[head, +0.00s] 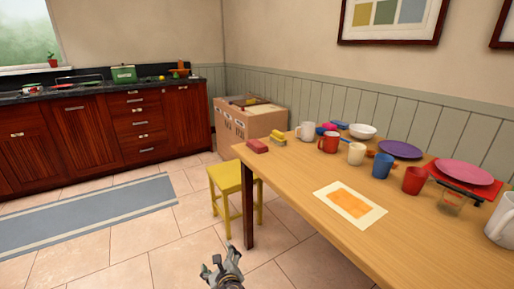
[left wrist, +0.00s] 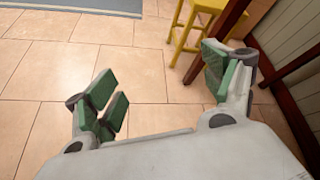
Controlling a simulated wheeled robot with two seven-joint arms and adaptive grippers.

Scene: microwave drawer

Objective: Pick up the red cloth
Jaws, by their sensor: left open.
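A flat bright red piece (head: 486,190) also lies partly under the pink plate at the right; I cannot tell for sure which is the cloth. My left gripper (head: 222,265) is low in front of the table, over the floor, away from both. In the left wrist view its green-padded fingers (left wrist: 165,85) are apart, with only floor tiles between them. My right gripper is not in view.
Beside the red item is a yellow sponge-like block (head: 278,138). Mugs, plates and a bowl crowd the table's back and right. A yellow stool (head: 230,182) stands at the table's left end, and a cardboard box (head: 247,120) behind. Open floor lies to the left.

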